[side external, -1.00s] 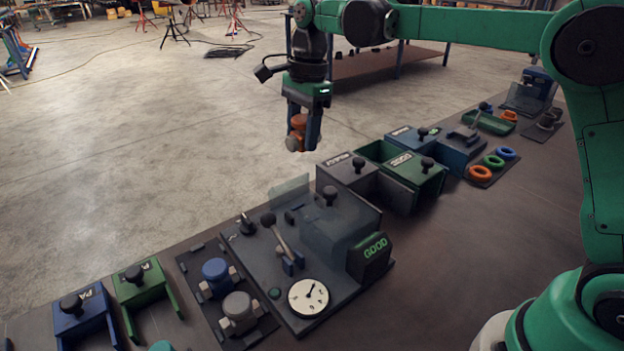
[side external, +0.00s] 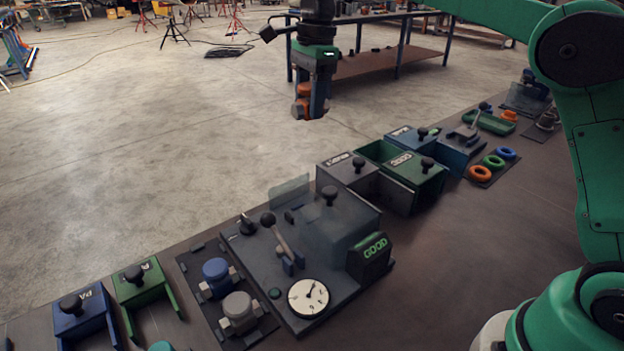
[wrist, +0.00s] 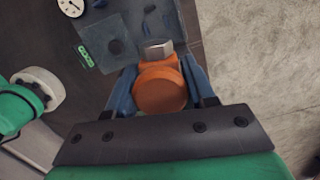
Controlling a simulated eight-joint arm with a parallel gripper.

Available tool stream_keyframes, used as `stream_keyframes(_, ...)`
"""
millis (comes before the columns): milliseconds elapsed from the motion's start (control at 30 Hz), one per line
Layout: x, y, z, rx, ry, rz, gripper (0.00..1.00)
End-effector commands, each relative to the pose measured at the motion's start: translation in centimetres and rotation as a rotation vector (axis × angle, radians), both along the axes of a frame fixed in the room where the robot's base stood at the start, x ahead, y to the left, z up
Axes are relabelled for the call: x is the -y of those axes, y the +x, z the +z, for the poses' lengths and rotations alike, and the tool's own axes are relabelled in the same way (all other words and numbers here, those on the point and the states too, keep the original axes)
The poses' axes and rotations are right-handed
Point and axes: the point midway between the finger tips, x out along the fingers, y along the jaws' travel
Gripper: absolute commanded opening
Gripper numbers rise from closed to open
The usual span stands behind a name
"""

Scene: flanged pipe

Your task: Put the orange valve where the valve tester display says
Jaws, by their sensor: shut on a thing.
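The orange valve (side external: 304,102) is held high above the bench by my gripper (side external: 312,108), which is shut on it. In the wrist view the valve (wrist: 160,88) shows its round orange cap between the two blue fingers, with a grey metal end beyond it. The valve tester (side external: 310,260) is a dark grey station with a dial, a lever and a clear cover. Its display (side external: 375,248) reads GOOD in green. A green bin (side external: 415,180) with a label that looks like GOOD stands behind the tester. A grey bin (side external: 348,172) beside it has a label I cannot read for sure.
A tray (side external: 262,330) left of the tester holds a blue valve (side external: 216,278) and a grey valve (side external: 238,312). Blue (side external: 85,315) and green (side external: 142,287) holders stand at the front left. Several coloured rings lie on a mat (side external: 491,167). The floor behind the bench is open.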

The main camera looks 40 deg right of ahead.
Motion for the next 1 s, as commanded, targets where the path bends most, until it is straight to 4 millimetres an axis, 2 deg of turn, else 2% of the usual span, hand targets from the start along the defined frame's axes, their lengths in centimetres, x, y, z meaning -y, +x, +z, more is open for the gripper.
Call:
stream_keyframes(133,5.2,1.4,-2.3,-0.001,-0.010,-0.355,0.00)
stream_keyframes(300,12.3,2.0,-5.5,-0.001,-0.012,-0.848,0.00)
stream_keyframes(400,15.9,1.7,-7.1,0.001,-0.009,-1.093,0.00)
stream_keyframes(500,18.3,1.3,-8.2,0.005,-0.004,-1.269,0.00)
stream_keyframes(667,20.2,0.9,-9.0,0.007,0.001,-1.406,0.00)
stream_keyframes(1000,20.3,0.8,-9.1,0.007,0.001,-1.419,0.00)
